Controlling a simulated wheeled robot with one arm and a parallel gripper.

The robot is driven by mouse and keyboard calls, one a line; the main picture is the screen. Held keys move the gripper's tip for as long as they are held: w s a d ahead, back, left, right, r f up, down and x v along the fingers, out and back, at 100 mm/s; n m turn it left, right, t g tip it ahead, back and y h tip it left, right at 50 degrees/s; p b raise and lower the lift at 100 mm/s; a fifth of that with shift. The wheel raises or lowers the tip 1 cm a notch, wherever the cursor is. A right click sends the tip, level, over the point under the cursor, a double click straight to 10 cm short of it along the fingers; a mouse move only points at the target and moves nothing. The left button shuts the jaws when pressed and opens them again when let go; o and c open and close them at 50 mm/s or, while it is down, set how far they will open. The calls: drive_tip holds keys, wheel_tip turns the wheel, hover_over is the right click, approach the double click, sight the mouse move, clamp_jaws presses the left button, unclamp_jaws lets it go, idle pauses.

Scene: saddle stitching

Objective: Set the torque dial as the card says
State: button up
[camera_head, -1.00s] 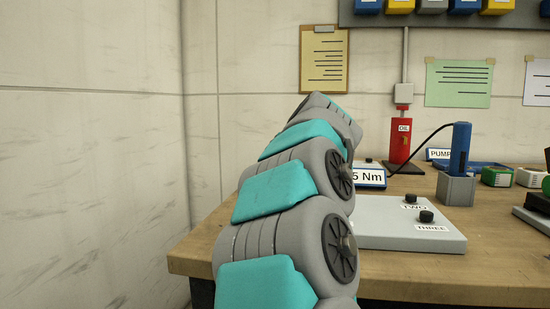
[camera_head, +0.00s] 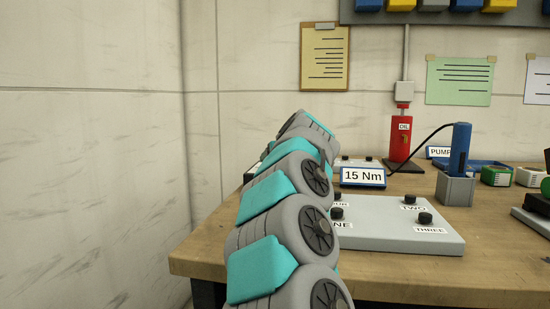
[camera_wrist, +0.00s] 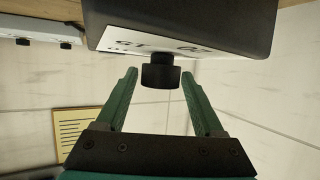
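The card (camera_head: 362,176) reads "15 Nm" and stands upright behind the grey knob panel in the head view. In the wrist view, a black dial knob (camera_wrist: 161,72) sticks out of a dark box (camera_wrist: 190,20) with a white scale plate (camera_wrist: 185,45). The marks on the plate are steeply foreshortened, so the setting cannot be read. My gripper (camera_wrist: 158,74) is open, its two green fingers on either side of the knob with gaps showing. In the head view my arm hides the gripper and most of what lies behind it.
A grey panel (camera_head: 385,235) with black knobs labelled ONE, TWO and THREE lies on the wooden bench (camera_head: 480,275). A red oil can (camera_head: 400,138) and a blue tool in a grey holder (camera_head: 457,188) stand behind it. A wall is at left.

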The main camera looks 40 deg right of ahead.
clamp_jaws()
idle(0.3)
drive_tip(key=shift+w+a+m+h, duration=0.1)
drive_tip(key=shift+a+m+h, duration=0.05)
drive_tip(key=shift+m+h, duration=0.4)
drive_tip(key=shift+m+g+h, duration=0.8)
drive_tip(key=shift+m+h, duration=0.05)
drive_tip(key=shift+h, duration=0.1)
drive_tip(key=m+g+h, duration=0.2)
drive_tip(key=shift+r+m, duration=0.1)
drive_tip(key=shift+m, duration=0.2)
drive_tip(key=shift+w+m+g+h, duration=0.15)
drive_tip(key=shift+m+g+h, duration=0.85)
drive_tip(key=shift+m+g, duration=0.45)
drive_tip(key=shift+m+g+h, duration=0.3)
drive_tip(key=shift+m+g, duration=0.35)
drive_tip(key=shift+g, duration=0.1)
